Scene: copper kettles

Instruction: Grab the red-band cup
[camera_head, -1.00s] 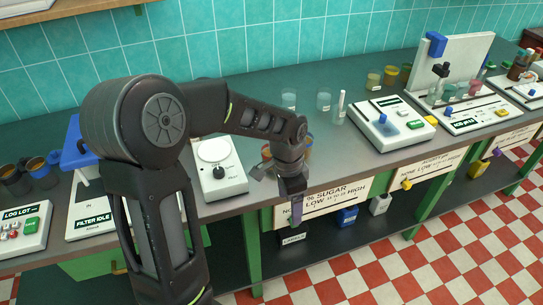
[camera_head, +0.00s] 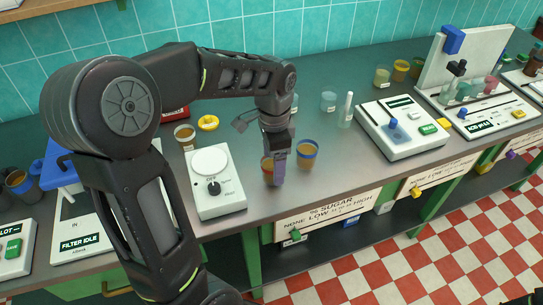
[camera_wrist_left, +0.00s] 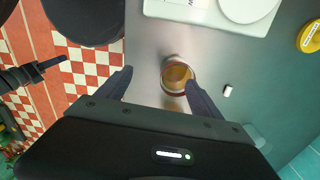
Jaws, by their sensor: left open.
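The red-band cup (camera_head: 267,166) stands on the grey counter near its front edge, holding amber liquid. In the head view my left gripper (camera_head: 277,181) hides its right part. In the left wrist view the cup (camera_wrist_left: 177,73) shows from above, with a reddish rim, near the right fingertip. The left gripper (camera_wrist_left: 158,76) is open and empty, its fingers spread to either side, pointing toward the cup; I cannot tell whether they touch it. A dark part with a bluish finger at the left edge of the wrist view looks like my right gripper (camera_wrist_left: 45,70).
A blue-band cup (camera_head: 307,154) stands just right of the red-band cup. A white dial device (camera_head: 217,185) is close on the left. Clear cups and a white meter (camera_head: 402,128) stand to the right.

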